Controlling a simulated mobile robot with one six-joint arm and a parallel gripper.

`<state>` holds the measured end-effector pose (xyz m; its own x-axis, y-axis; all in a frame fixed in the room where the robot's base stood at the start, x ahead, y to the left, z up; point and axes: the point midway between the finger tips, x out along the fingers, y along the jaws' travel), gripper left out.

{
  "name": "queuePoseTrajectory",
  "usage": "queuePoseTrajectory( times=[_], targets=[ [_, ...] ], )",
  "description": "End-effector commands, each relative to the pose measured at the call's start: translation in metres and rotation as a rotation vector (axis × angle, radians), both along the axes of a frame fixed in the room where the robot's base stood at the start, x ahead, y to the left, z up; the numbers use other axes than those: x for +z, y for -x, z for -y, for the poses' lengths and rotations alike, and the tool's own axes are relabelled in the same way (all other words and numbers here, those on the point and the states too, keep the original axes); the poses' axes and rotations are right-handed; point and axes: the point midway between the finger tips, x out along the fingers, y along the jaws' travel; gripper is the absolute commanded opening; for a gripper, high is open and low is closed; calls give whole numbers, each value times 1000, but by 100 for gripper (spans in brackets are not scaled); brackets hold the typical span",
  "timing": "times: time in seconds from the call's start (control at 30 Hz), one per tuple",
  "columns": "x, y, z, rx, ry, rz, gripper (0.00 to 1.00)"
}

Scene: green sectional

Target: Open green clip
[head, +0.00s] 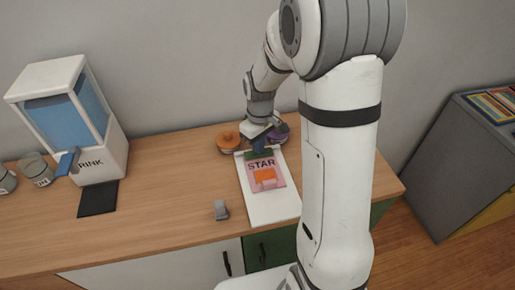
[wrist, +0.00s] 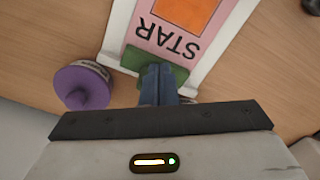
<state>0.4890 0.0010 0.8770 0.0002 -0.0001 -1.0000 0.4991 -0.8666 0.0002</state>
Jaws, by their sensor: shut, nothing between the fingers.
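The green clip (wrist: 178,70) sits at the top edge of a white board (head: 275,208), over a pink sheet marked STAR (head: 279,181) with an orange shape on it. In the head view the clip (head: 259,154) is partly hidden by my gripper (head: 259,146). In the wrist view my gripper (wrist: 160,75) has its blue-grey fingers shut together, with nothing between them. The fingertips are over the clip's near edge; I cannot tell whether they touch it.
A purple-topped round container (wrist: 84,86) stands close beside the clip, and an orange one (head: 231,141) is on its other side. A drink dispenser (head: 72,115) stands at the left. A small grey object (head: 221,210) lies near the board. The table between is clear.

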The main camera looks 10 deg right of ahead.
Motion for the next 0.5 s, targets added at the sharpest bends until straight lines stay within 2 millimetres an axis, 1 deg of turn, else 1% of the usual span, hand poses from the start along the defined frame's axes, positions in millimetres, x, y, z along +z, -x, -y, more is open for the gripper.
queuePoseTrajectory(
  times=[0.5],
  targets=[
    [-1, -13, 0, 1, 0, 1, 0]
  ],
)
